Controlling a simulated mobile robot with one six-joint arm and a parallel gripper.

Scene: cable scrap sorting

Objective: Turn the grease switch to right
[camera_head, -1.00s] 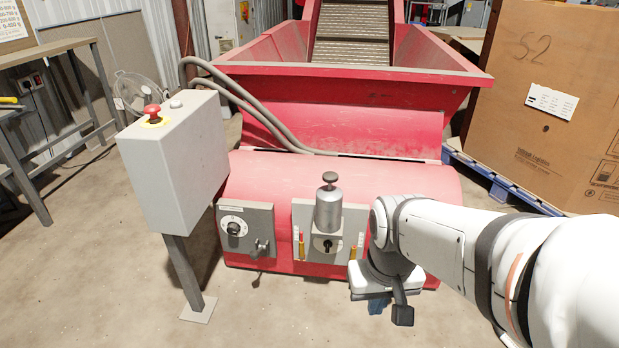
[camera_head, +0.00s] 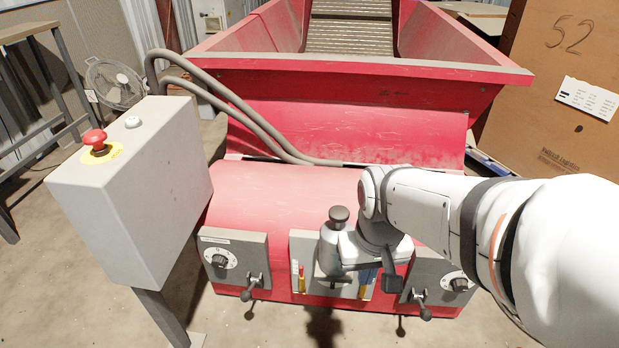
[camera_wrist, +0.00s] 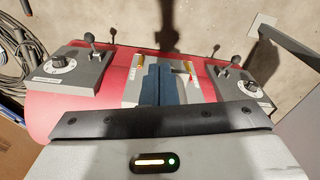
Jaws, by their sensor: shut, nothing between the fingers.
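The centre panel (camera_head: 302,245) on the red machine carries a grey canister (camera_head: 327,250) with a dark knob on top. In the wrist view my dark blue fingers (camera_wrist: 157,72) are together and empty, in front of the centre panel (camera_wrist: 178,64), and cover the switch area. I cannot tell whether they touch the switch or which way it points. In the head view my gripper (camera_head: 368,278) is in front of the panel's right part.
Side panels with dials and levers flank the centre: a left panel (camera_head: 233,250) and a right panel (camera_head: 430,270). A grey control box (camera_head: 150,190) with a red emergency button (camera_head: 94,139) stands at left. A large cardboard box (camera_head: 570,140) stands at right.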

